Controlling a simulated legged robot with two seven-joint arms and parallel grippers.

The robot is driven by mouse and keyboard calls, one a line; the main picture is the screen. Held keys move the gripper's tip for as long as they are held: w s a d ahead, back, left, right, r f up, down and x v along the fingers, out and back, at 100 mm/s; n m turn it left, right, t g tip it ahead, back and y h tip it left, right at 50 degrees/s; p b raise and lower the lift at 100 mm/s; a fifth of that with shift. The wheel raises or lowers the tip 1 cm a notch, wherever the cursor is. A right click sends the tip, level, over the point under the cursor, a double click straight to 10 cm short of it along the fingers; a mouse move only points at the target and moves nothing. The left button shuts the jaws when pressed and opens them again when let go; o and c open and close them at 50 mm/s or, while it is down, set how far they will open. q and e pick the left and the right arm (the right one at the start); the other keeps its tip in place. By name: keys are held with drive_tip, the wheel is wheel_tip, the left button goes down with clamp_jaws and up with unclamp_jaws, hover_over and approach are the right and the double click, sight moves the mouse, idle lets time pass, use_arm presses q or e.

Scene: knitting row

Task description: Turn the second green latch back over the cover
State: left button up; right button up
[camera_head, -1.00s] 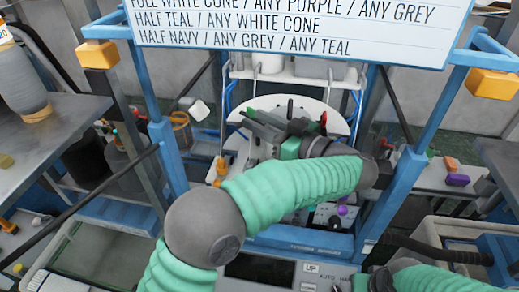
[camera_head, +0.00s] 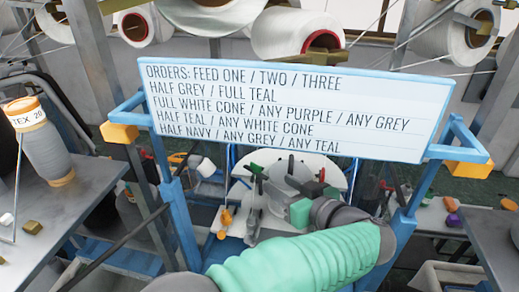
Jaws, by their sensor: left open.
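My left gripper (camera_head: 286,182) is over the machine's round white plate (camera_head: 240,192), its dark fingers pointing up and left. It is open, and I see nothing held between its fingers. A small green piece (camera_head: 257,172), which may be a latch, stands at the plate's back left, just beyond the fingers. My wrist and green-sleeved arm hide the front and right of the machine, so I cannot tell which latch is the second or how it lies on the cover. My right gripper is out of view.
An order board (camera_head: 290,108) on a blue frame (camera_head: 165,165) stands above the machine. A yarn cone (camera_head: 40,145) is on the left table (camera_head: 75,205). Large white spools (camera_head: 300,33) hang at the back.

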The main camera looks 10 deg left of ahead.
use_arm(q)
drive_tip(key=d+r+h+p, duration=0.1)
drive_tip(key=r, duration=0.1)
drive_tip(key=p, duration=0.6)
approach(258, 167)
drive_tip(key=shift+m+h, duration=0.3)
drive_tip(key=shift+h, duration=0.1)
drive_tip(key=x, duration=0.9)
drive_tip(key=shift+a+r, duration=0.2)
drive_tip(key=shift+r, duration=0.05)
drive_tip(key=shift+w+a+f, duration=0.3)
drive_tip(key=shift+w+f, duration=0.05)
drive_tip(key=shift+w, duration=0.05)
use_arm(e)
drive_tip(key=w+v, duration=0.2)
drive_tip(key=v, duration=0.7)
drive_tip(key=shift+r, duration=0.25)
use_arm(q)
clamp_jaws()
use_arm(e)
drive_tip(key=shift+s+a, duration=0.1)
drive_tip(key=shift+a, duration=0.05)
